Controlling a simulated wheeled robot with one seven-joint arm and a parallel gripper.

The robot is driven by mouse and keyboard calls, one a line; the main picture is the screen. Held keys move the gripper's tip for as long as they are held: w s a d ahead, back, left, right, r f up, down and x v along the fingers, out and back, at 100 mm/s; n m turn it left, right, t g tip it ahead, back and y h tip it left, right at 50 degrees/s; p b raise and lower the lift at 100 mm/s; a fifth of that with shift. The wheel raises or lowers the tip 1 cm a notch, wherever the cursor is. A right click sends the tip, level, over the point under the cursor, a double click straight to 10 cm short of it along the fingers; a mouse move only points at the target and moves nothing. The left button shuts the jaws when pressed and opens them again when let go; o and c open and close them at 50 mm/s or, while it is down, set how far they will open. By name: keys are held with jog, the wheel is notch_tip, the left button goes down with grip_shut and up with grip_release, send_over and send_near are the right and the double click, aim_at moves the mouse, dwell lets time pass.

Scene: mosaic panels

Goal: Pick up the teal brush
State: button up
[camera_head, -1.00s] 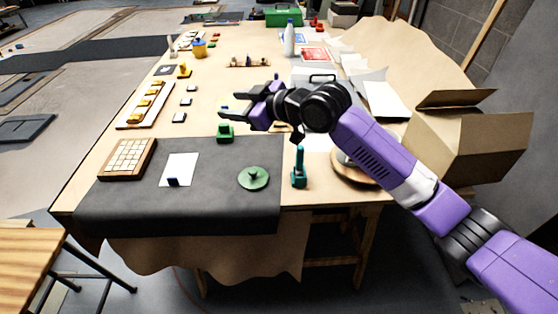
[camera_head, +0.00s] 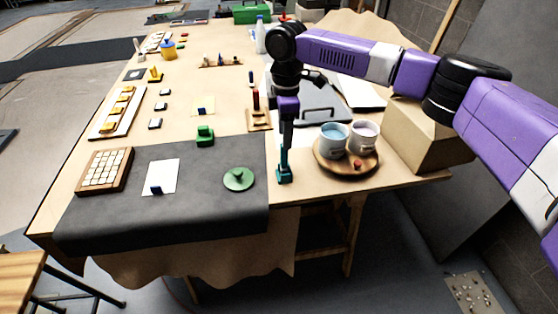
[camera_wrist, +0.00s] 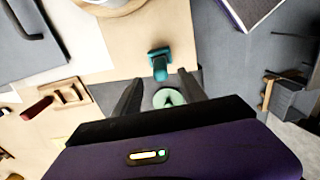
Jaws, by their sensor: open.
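The teal brush (camera_head: 284,173) stands upright on the bare wood just right of the dark mat, near the table's front edge. In the wrist view the brush (camera_wrist: 160,66) shows at the fingertips, between the two fingers or just past them. My gripper (camera_head: 287,150) points straight down over the brush, its fingers overlapping the handle's upper part in the head view. In the wrist view my gripper (camera_wrist: 166,76) has its two dark fingers apart, one on each side of the brush. I cannot tell whether either finger touches it.
A round wooden tray (camera_head: 350,172) with two cups stands to the right. A green disc with a knob (camera_head: 239,179) lies on the dark mat (camera_head: 215,215) to the left. A small wooden stand (camera_head: 259,121) and a clipboard (camera_head: 318,116) are behind. A cardboard box (camera_head: 428,140) is farther right.

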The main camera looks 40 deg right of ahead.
aim_at(284, 154)
jog(key=shift+f+p, duration=1.1)
jog(key=shift+f, duration=2.8)
jog(key=shift+a, duration=0.1)
grip_shut()
